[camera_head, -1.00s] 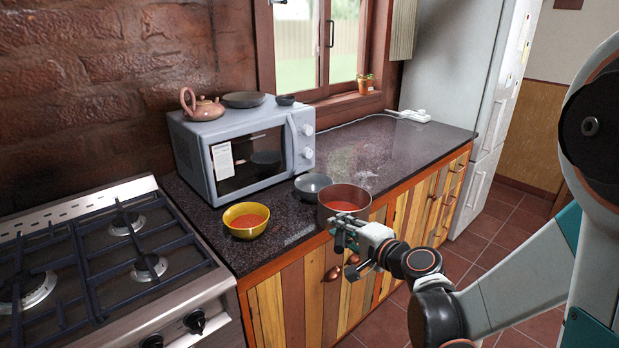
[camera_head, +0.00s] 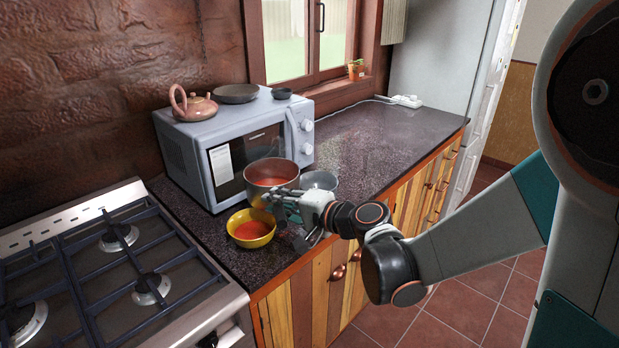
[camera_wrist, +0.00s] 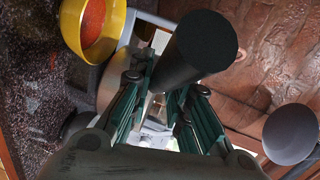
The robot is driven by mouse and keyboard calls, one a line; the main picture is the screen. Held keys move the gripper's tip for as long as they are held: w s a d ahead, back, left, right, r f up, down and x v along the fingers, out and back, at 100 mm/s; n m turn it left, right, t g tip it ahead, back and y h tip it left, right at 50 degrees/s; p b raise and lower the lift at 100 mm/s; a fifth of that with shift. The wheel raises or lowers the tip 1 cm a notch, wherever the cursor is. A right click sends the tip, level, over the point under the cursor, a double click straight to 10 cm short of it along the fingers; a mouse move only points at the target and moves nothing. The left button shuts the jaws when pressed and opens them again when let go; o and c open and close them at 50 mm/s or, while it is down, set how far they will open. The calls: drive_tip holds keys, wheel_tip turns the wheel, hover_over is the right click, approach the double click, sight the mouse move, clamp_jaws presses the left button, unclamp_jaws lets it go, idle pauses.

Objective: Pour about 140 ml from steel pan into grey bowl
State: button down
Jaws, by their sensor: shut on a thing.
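The steel pan (camera_head: 264,197) holds red liquid and is in the air in front of the microwave, roughly upright. My gripper (camera_head: 283,205) is shut on the pan's handle; in the wrist view the dark handle (camera_wrist: 200,45) runs between the fingers (camera_wrist: 160,105). The grey bowl (camera_head: 326,182) stands on the counter just right of the pan, partly hidden behind the pan and my gripper. Its inside is mostly hidden. No stream of liquid shows.
A yellow bowl (camera_head: 240,241) with red contents stands close below and left of the pan. The microwave (camera_head: 184,163) is right behind, carrying a teapot (camera_head: 196,109) and dark dishes. The stove (camera_head: 95,262) is at left. The counter (camera_head: 385,140) is clear toward the right.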

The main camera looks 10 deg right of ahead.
drive_tip(key=shift+w+a+r, duration=0.1)
drive_tip(key=shift+w+a, duration=0.05)
drive_tip(key=shift+a, duration=0.05)
drive_tip(key=shift+d, duration=0.1)
drive_tip(key=w+d+r+m+y+p, duration=0.1)
drive_tip(key=w+d+r+m, duration=0.1)
drive_tip(key=d, duration=0.4)
drive_tip(key=w+d+r+m+y, duration=0.2)
drive_tip(key=w+d+r+m, duration=0.1)
drive_tip(key=m, duration=0.4)
drive_tip(key=shift+w+d+r+t+p, duration=0.35)
drive_tip(key=shift+w+d, duration=0.55)
drive_tip(key=shift+d, duration=0.5)
